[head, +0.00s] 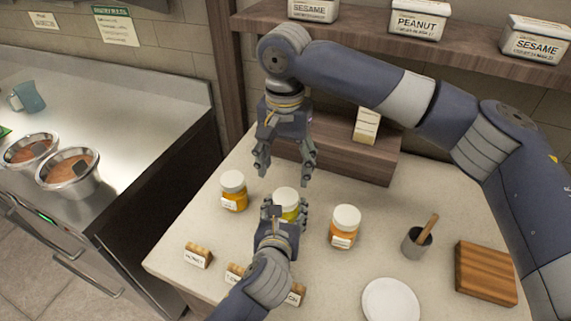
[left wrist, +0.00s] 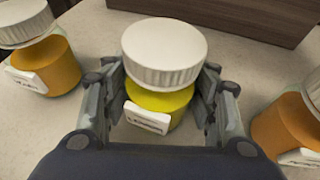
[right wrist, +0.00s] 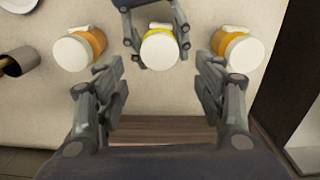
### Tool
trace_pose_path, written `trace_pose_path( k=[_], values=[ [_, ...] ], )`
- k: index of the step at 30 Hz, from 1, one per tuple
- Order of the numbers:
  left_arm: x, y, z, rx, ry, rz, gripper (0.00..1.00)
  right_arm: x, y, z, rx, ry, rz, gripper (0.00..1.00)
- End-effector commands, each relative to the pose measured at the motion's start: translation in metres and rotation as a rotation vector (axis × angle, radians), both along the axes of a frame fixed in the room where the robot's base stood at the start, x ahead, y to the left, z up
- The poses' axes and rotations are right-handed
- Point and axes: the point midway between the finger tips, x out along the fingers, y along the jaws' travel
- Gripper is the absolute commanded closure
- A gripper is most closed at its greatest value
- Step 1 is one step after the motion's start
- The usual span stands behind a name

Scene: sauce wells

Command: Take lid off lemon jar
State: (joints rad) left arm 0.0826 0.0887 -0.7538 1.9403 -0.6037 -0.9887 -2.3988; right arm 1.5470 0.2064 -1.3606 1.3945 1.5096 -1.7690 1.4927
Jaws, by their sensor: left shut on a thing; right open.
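The lemon jar (left wrist: 165,100) is a yellow jar with a white ribbed lid (left wrist: 164,52) and a small label. It stands upright on the counter between two orange jars and also shows in the head view (head: 290,213). My left gripper (left wrist: 160,110) is shut around the jar's yellow body, below the lid. The lid sits on the jar and shows from above in the right wrist view (right wrist: 160,50). My right gripper (head: 286,172) is open and empty, pointing down above and behind the jar, apart from it.
Orange jars with white lids stand left (head: 234,192) and right (head: 345,227). Name blocks (head: 198,255) line the front. A grey cup (head: 416,242), a wooden board (head: 486,272) and a white plate (head: 391,301) are at right. A wooden riser (head: 340,158) stands behind.

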Motion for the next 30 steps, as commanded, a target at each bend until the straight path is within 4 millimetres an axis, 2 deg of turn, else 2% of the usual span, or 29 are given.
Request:
trace_pose_path(
  k=[9,15,22,30],
  values=[
    [-0.001,0.000,-0.001,0.000,0.003,0.000,1.00,0.000,0.000,-0.001,0.000,0.002,-0.569,0.37],
    [-0.001,0.000,-0.002,0.001,0.004,0.000,1.00,0.000,-0.001,0.000,0.000,0.001,-0.793,0.37],
    [-0.001,0.000,-0.002,0.001,0.004,0.000,1.00,0.000,-0.001,-0.009,-0.001,0.002,-0.868,0.37],
    [-0.001,0.000,-0.002,0.001,0.004,0.000,1.00,0.000,-0.002,-0.051,-0.003,0.002,-0.867,0.37]
  ],
)
